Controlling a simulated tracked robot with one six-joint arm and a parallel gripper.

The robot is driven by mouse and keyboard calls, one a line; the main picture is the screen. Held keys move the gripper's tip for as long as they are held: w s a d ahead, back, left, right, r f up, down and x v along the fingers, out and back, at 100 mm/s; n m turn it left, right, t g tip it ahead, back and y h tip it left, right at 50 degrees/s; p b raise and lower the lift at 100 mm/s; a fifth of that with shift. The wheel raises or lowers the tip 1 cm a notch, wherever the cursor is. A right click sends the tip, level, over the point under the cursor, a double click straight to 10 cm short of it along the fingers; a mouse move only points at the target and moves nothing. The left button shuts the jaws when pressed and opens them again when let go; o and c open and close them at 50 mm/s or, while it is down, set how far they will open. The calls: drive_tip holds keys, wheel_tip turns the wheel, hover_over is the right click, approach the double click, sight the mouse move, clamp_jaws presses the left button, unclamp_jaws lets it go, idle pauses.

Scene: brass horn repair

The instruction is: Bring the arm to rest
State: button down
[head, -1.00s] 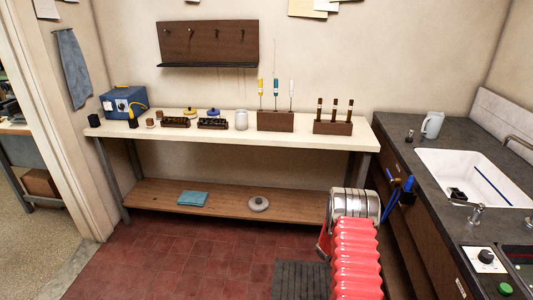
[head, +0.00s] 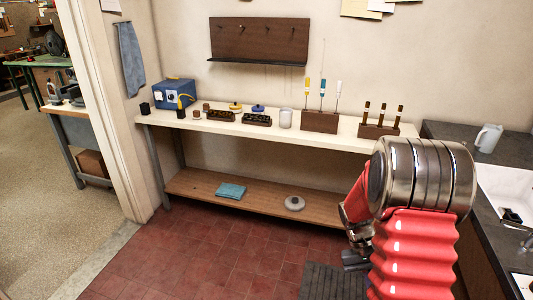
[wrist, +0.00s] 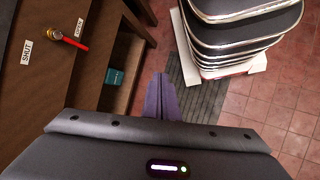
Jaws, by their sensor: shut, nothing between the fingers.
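My arm, with its red ribbed sleeve and metal joint, rises at the lower right of the head view, in front of the bench's right end. My gripper (wrist: 161,98) shows in the wrist view as two fingers closed together, pointing down over the floor with nothing between them. In the head view only a small grey part of it shows, low beside the arm; the fingertips are not clear there.
A pale bench (head: 345,141) holds a blue box (head: 175,93), a jar (head: 286,118) and wooden racks (head: 319,121). A dark counter with a sink (head: 500,190) stands right. A red-handled valve (wrist: 66,40) shows on the cabinet. Red tiled floor (head: 200,255) is clear at left.

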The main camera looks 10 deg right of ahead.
drive_tip(key=s+a+r+n+t+y, duration=0.1)
drive_tip(key=s+a+r+n+t, duration=0.1)
drive_tip(key=a+r+t, duration=0.4)
drive_tip(key=s+a+r+n+t+y, duration=0.1)
drive_tip(key=s+a+r+t, duration=0.3)
drive_tip(key=a+r, duration=1.3)
wheel_tip(320, 180, up, 3)
drive_tip(key=shift+a+f+n+t, duration=0.1)
drive_tip(key=shift+a+n+t, duration=0.15)
drive_tip(key=shift+n+t, duration=0.75)
